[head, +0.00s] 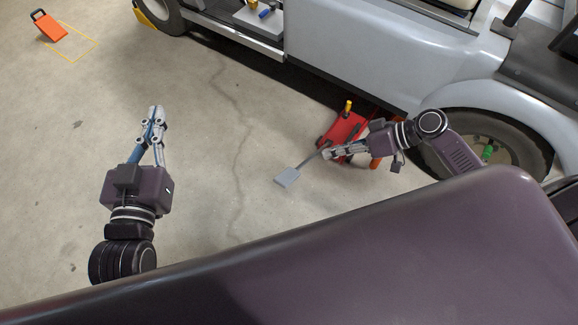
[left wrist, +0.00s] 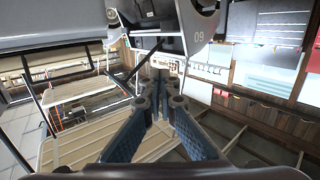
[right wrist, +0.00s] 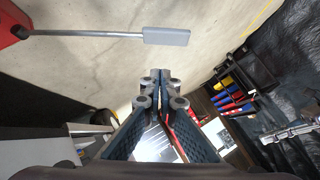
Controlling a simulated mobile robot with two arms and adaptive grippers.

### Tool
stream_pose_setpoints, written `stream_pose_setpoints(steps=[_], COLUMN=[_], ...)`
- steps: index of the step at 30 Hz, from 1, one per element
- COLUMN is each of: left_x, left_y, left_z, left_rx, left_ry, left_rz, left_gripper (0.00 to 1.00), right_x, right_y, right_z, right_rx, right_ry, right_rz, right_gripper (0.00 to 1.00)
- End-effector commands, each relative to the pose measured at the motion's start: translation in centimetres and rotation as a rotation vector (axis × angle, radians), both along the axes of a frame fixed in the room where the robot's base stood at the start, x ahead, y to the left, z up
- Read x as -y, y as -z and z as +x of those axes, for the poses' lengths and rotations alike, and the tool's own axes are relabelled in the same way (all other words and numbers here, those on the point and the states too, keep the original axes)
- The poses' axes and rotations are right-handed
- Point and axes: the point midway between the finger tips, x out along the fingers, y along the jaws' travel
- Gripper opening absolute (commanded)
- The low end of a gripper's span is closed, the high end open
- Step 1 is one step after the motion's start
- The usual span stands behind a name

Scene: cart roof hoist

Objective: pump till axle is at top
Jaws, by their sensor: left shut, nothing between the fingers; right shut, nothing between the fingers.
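A red floor jack (head: 343,130) stands on the floor at the side of the grey cart, partly hidden by my right arm. Its thin metal lever ends in a grey pad (head: 287,178) close to the floor. In the right wrist view the red jack (right wrist: 12,25) shows at top left, with the grey pad (right wrist: 167,36) beyond my fingertips. My right gripper (head: 327,154) is shut and empty beside the lever; whether it touches is unclear. My left gripper (head: 155,110) is shut and empty over bare floor at left. The axle is hidden under the cart (head: 370,55).
A cart wheel (head: 480,140) stands right of the jack, with an orange object (head: 375,162) near it. The floor at left and middle is clear.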

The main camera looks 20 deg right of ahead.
Motion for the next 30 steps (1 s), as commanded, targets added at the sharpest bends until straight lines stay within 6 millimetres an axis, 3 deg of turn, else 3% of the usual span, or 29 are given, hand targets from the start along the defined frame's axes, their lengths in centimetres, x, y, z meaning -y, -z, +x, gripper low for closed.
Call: stream_pose_setpoints(steps=[4, 17, 23, 30], left_x=[-0.6, -0.6, -0.2, 0.2], left_y=[-1.1, -1.4, -3.9, -8.6], left_z=[-0.1, -0.1, 0.0, -0.9], left_rx=[0.012, 0.029, 0.147, 0.359], left_ry=[-0.018, -0.018, -0.009, 0.004], left_rz=[-0.004, -0.009, -0.04, -0.099], left_gripper=[0.0, 0.0, 0.0, 0.0], right_x=[0.6, 0.3, -1.1, -3.7], right_y=[-0.5, -0.3, 1.0, 3.0], right_z=[-0.1, 0.0, 0.6, 1.7], right_rx=[-0.011, -0.012, -0.012, -0.011], right_ry=[-0.01, -0.011, -0.012, -0.011], right_rz=[0.023, 0.027, 0.028, 0.029], right_gripper=[0.0, 0.0, 0.0, 0.0])
